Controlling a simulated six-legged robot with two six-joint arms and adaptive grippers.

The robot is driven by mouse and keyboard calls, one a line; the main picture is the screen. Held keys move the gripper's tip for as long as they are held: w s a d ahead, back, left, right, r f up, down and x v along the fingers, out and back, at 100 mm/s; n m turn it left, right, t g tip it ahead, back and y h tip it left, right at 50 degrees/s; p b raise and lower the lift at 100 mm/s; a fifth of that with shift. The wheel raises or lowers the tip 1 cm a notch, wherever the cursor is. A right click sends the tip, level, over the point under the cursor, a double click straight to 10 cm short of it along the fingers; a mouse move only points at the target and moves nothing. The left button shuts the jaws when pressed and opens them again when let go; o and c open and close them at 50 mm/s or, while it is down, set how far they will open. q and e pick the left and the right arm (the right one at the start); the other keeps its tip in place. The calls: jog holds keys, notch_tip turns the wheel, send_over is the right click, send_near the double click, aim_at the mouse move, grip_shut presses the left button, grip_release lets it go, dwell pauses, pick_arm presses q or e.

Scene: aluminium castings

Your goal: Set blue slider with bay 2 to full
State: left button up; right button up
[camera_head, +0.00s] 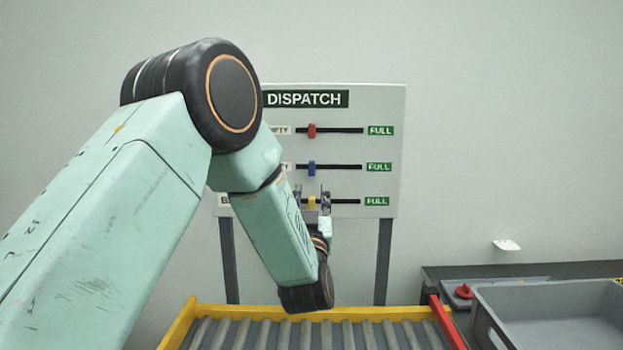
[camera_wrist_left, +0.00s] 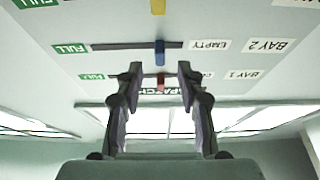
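The blue slider (camera_head: 311,168) sits on the middle slot of the dispatch board (camera_head: 392,100), near the EMPTY end and away from the green FULL label (camera_head: 379,167). In the left wrist view, which is upside down, the blue slider (camera_wrist_left: 160,52) is on the row marked BAY 2 (camera_wrist_left: 268,45). My left gripper (camera_head: 311,190) is open and empty, its fingers spread in front of the board, just below the blue slider in the head view. In the wrist view the fingertips (camera_wrist_left: 160,68) lie close to the blue slider, which is not gripped. My right gripper is not in view.
A red slider (camera_head: 311,131) is on the slot above and a yellow slider (camera_head: 312,202) on the slot below, seen between my fingers. A roller conveyor (camera_head: 330,335) with a yellow frame lies below. A grey bin (camera_head: 550,291) and red button (camera_head: 464,291) are at right.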

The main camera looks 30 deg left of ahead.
aim_at(312, 170)
pick_arm(q)
jog(key=x, duration=0.6)
jog(key=shift+w+a+r+p, duration=0.15)
jog(key=shift+r+p, duration=0.25)
jog(key=shift+w+r, duration=0.15)
jog(key=shift+r, duration=0.3)
jog(key=shift+f, duration=0.1)
jog(key=shift+w+a+f, duration=0.1)
jog(key=shift+w+f, duration=0.05)
jog(key=shift+c, duration=1.4)
grip_shut()
jog(key=shift+r, duration=0.2)
